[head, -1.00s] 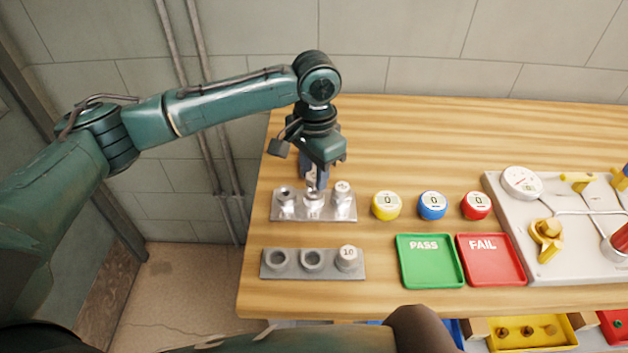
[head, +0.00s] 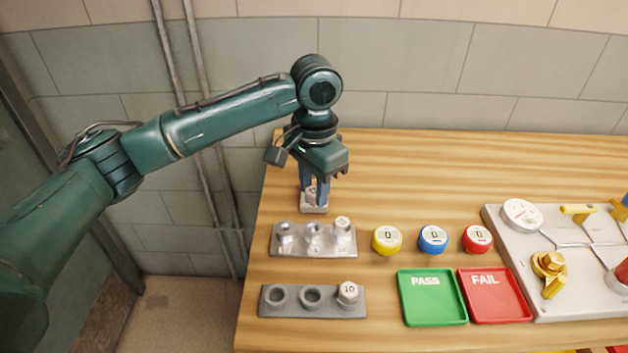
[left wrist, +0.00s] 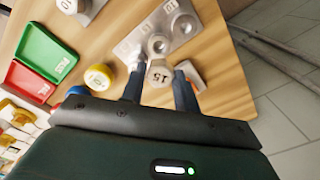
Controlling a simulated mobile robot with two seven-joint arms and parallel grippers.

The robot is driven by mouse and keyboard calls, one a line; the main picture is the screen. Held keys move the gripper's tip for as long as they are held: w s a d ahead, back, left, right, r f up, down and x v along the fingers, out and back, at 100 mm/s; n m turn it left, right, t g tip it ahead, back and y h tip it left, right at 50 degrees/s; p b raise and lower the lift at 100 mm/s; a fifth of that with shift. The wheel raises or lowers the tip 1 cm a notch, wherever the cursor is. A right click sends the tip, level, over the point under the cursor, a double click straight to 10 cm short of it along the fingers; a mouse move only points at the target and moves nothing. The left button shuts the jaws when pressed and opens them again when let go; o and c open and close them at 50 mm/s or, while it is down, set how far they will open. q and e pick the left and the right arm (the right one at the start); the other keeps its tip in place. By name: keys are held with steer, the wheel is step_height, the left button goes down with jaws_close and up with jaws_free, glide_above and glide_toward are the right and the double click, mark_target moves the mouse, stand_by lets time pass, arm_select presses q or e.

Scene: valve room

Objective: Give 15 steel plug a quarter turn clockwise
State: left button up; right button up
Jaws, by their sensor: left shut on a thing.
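My left gripper (head: 314,193) points down behind the back rack, its two blue fingers shut on the steel plug marked 15 (left wrist: 158,76). In the left wrist view the number on the plug's top faces the camera, between the fingertips. A small pale metal block (head: 313,209) lies under the fingertips and also shows beside the plug in the left wrist view (left wrist: 192,74). I cannot tell whether the plug sits in the block or hangs just above it. My right gripper is out of view.
The back rack (head: 313,252) stands just in front of the gripper. The front rack (head: 330,310) holds a plug marked 10 (head: 348,291) beside two empty sockets. Yellow (head: 387,240), blue (head: 433,239) and red (head: 477,239) gauges and PASS (head: 430,305) and FAIL (head: 495,303) trays are right.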

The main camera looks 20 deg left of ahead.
arm_select(q)
steer(key=shift+f, duration=1.3)
